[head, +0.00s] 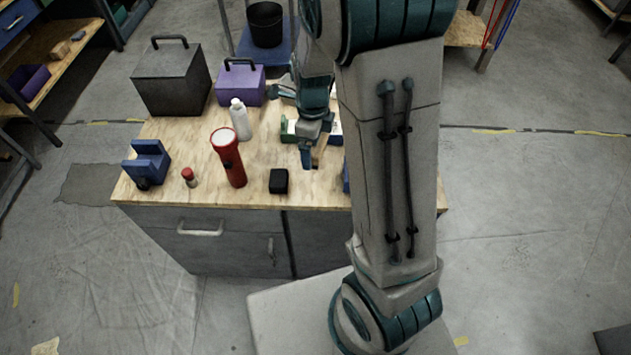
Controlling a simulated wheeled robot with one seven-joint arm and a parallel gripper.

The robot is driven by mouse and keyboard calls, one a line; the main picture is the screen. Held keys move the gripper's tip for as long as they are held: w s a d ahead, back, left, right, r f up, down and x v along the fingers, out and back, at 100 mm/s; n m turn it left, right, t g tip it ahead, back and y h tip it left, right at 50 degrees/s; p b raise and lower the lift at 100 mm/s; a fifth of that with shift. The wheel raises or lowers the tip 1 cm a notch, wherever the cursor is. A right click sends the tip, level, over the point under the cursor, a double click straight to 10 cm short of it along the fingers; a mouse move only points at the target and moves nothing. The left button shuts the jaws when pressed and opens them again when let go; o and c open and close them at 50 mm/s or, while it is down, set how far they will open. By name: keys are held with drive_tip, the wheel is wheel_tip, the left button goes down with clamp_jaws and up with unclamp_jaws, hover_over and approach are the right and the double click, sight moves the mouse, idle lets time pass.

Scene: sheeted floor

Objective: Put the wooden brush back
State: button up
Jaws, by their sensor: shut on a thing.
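My gripper (311,156) points down over the right part of the wooden workbench top (215,195). It is shut on a tan wooden piece, which looks like the wooden brush (321,149). Only a small part of the brush shows beside the finger; its bristles and far end are hidden by the gripper. I cannot tell whether the brush touches the bench top.
Nearby stand a black block (279,181), red flashlight (229,160), white bottle (239,119), red-capped bottle (189,177), blue holder (148,163), purple box (241,86) and dark box (172,82). My arm hides the bench's right side.

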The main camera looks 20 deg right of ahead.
sight(314, 181)
drive_tip(key=m, duration=0.3)
drive_tip(key=s+m, duration=0.1)
drive_tip(key=m, duration=0.2)
drive_tip(key=shift+s+r, duration=0.1)
drive_tip(key=shift+s, duration=0.05)
drive_tip(key=shift+f+b, duration=1.05)
drive_tip(key=shift+f, duration=4)
drive_tip(key=o, duration=0.6)
drive_tip(key=shift+f, duration=0.1)
drive_tip(key=shift+o, duration=0.4)
